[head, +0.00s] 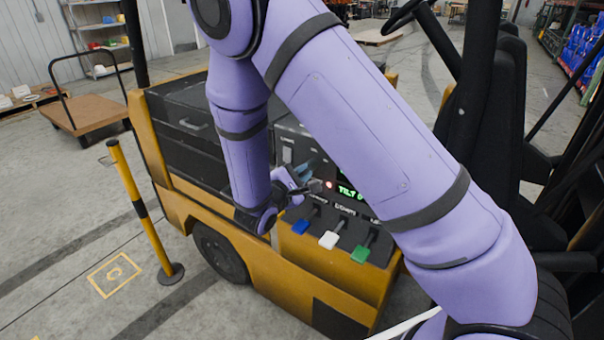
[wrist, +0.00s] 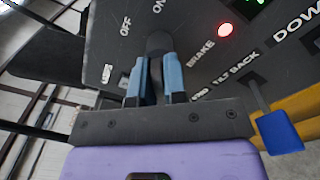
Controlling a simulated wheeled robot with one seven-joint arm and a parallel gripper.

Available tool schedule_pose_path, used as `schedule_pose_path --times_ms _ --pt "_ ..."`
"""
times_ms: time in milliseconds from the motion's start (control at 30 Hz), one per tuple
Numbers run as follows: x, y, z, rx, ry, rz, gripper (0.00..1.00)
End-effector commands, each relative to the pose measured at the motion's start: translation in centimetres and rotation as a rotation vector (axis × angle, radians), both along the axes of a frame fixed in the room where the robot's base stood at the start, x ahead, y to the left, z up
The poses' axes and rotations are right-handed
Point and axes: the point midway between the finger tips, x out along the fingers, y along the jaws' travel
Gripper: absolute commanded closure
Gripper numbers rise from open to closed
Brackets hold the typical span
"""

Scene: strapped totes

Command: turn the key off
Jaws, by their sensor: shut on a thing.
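My gripper (wrist: 158,78) shows in the wrist view with its two blue-padded fingers shut on the key (wrist: 158,44), a dark round-ended piece on the dark control panel (wrist: 195,60). The fingers hide most of the key, so its exact angle is hard to tell. The word OFF is printed to the left of the key and ON above it. In the head view my gripper (head: 305,178) is at the panel's face, left of the red light (head: 329,184), and the key is too small to make out there.
A red lamp labelled BRAKE (wrist: 225,30) glows right of the key. A blue lever (head: 300,227), a white lever (head: 329,240) and a green lever (head: 360,254) stick out below the panel. A yellow post (head: 139,210) stands left of the yellow truck (head: 330,275).

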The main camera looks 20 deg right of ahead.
Motion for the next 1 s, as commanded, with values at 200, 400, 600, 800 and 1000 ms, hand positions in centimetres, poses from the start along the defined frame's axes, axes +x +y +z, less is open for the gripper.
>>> schedule_pose_path --times_ms 200,400,600,800,1000 --pt "-0.06 0.06 -0.04 -0.113 0.157 0.001 1.0" --pt "-0.07 0.04 -0.05 -0.226 0.312 0.001 1.0" --pt "-0.06 0.0 -0.06 -0.331 0.458 0.001 1.0" --pt "-0.08 0.02 -0.08 -0.418 0.578 0.001 1.0" --pt "-0.08 0.05 -0.09 -0.48 0.663 0.001 1.0"
